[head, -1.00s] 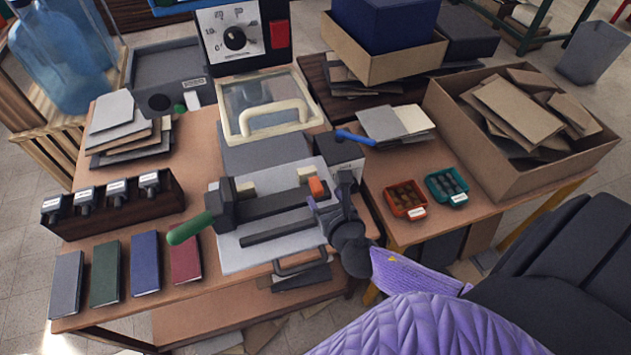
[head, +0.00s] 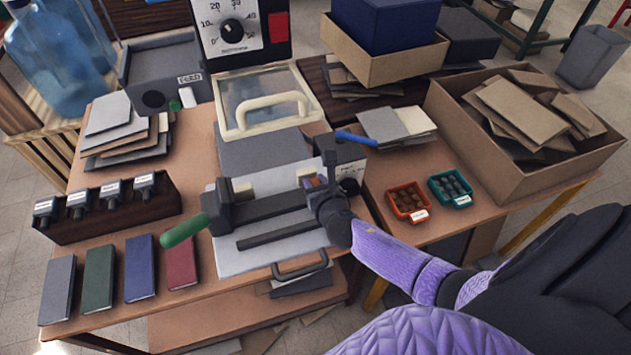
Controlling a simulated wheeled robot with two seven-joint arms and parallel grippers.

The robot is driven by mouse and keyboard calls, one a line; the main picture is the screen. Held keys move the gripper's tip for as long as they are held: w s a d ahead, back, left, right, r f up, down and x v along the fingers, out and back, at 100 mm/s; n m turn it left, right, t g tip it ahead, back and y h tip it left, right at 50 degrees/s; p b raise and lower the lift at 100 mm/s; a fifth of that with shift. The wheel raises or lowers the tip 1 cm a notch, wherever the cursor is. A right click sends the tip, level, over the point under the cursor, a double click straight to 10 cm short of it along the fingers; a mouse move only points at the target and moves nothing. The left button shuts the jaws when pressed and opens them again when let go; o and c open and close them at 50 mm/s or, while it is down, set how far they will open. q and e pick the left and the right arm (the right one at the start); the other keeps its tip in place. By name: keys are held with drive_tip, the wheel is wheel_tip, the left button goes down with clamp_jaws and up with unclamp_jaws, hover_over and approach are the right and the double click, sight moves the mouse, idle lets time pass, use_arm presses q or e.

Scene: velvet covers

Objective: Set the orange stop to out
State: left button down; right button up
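The orange stop (head: 309,183) sits at the right part of the grey press bed, just behind the dark bar. Only a small part of it shows, because my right gripper (head: 316,184) covers most of it. The gripper is right at the stop, its wrist and purple arm coming in from the lower right. Whether its fingers are open or closed on the stop is hidden. Cream stops show on the bed, one at the left (head: 243,192) and one close behind the orange stop (head: 305,172). My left gripper is not in view.
A green-handled lever (head: 184,231) sticks out at the bed's left. A blue-handled lever (head: 356,139) stands behind my gripper. A cream-handled glass lid (head: 265,105) is at the back. Orange (head: 408,202) and teal (head: 450,188) trays lie to the right.

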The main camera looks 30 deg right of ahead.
clamp_jaws()
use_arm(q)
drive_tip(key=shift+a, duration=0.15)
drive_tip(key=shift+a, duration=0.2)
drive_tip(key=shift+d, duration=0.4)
use_arm(e)
drive_tip(key=d, duration=0.2)
drive_tip(key=s+d, duration=0.1)
drive_tip(key=d, duration=0.1)
drive_tip(key=shift+d, duration=0.3)
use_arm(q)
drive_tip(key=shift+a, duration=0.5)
